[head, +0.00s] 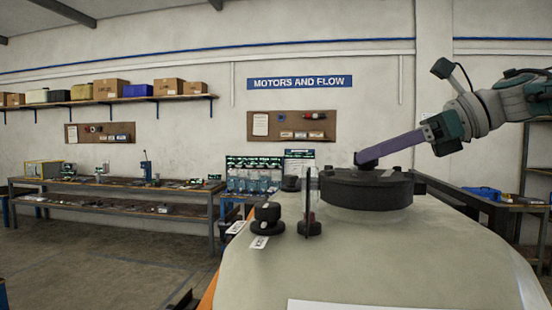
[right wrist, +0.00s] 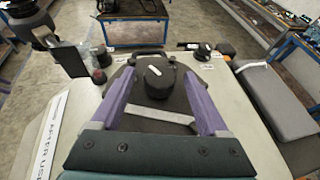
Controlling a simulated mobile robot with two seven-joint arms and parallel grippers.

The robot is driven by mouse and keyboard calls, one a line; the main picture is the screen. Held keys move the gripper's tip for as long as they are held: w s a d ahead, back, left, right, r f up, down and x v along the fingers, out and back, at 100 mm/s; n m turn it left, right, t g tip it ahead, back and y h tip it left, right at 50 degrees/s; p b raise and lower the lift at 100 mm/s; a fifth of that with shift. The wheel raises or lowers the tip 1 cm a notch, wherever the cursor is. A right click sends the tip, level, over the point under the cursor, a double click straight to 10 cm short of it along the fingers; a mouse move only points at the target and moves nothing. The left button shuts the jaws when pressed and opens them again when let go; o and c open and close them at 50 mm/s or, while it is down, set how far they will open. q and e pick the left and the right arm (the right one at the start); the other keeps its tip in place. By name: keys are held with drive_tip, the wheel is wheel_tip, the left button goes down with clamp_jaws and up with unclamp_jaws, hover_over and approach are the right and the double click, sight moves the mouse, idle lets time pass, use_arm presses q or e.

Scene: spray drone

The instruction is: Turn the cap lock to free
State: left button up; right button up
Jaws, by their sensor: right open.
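A wide black cap (head: 367,190) sits on the pale tank (head: 400,250) in the head view. The right wrist view shows the cap as a dark disc (right wrist: 142,122) with a short round black knob (right wrist: 157,82) on top, a white mark on it. My right gripper (head: 364,160) reaches in from the right, its purple fingers over the cap. In the right wrist view the gripper (right wrist: 159,73) is open, with one finger on each side of the knob. I cannot tell whether they touch it. No part is clearly labelled as the cap lock. My left gripper is out of view.
A black knob (head: 267,214) with white labels stands on the tank left of the cap. An upright clear panel (head: 309,205) and a red and black part (right wrist: 99,76) are near the cap. Workbenches (head: 120,200) line the back wall; the floor at left is clear.

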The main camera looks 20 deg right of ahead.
drive_tip(key=b+v, duration=0.2)
drive_tip(key=v, duration=0.6)
drive_tip(key=shift+b, duration=0.35)
drive_tip(key=shift+s+r, duration=0.15)
